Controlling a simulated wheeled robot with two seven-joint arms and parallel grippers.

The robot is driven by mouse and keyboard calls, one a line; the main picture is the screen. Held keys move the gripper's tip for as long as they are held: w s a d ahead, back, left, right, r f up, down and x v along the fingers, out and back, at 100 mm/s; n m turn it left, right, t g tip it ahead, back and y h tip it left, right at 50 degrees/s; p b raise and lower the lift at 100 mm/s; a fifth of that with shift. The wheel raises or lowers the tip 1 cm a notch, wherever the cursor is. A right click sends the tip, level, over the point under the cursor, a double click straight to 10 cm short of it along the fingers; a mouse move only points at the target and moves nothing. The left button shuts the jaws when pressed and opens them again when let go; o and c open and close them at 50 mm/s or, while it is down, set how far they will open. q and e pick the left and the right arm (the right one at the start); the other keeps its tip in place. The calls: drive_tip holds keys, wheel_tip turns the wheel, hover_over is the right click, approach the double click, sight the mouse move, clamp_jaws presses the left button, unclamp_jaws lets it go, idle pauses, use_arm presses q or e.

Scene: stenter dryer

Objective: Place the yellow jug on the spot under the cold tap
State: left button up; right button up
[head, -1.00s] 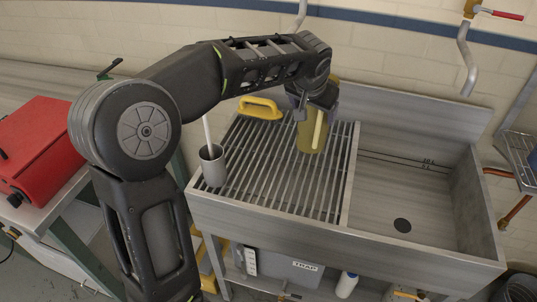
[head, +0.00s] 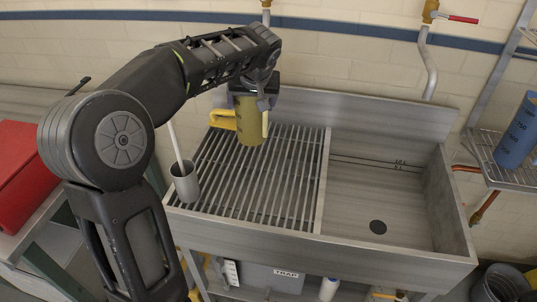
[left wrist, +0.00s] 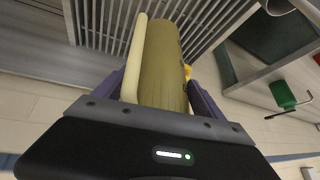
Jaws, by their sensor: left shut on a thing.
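The yellow jug (head: 248,122) is held upright in my left gripper (head: 256,98), over the back part of the slatted drainboard (head: 262,185) left of the basin. The gap between its base and the slats cannot be judged. In the left wrist view the jug (left wrist: 165,62) sits between the fingers, with its pale handle strip on the left. One tap with a red lever (head: 440,14) is at the top right. Another tap (head: 266,6) is cut off at the top edge, above the drainboard. Neither is clearly marked cold. My right gripper is out of view.
A grey cup (head: 184,185) with a white stick stands at the drainboard's front left. A yellow handled thing (head: 220,119) lies behind left of the jug. The basin (head: 375,190) is empty. A blue container (head: 517,135) stands on a wire shelf at right.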

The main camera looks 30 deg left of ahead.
sight(255, 127)
use_arm(q)
drive_tip(key=shift+w+r+n, duration=0.15)
drive_tip(key=shift+r+n, duration=0.15)
drive_tip(key=shift+r, duration=0.05)
drive_tip(key=shift+w+d, duration=0.1)
drive_tip(key=shift+w, duration=0.05)
drive_tip(key=shift+f+p, duration=0.55)
drive_tip(key=shift+f, duration=2.65)
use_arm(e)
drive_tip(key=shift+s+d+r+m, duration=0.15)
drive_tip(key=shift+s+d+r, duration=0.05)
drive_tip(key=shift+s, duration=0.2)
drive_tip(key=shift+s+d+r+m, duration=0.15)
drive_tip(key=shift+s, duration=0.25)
use_arm(q)
wheel_tip(255, 127, down, 3)
drive_tip(key=shift+f+p, duration=0.15)
drive_tip(key=shift+p, duration=0.15)
drive_tip(key=shift+f, duration=0.2)
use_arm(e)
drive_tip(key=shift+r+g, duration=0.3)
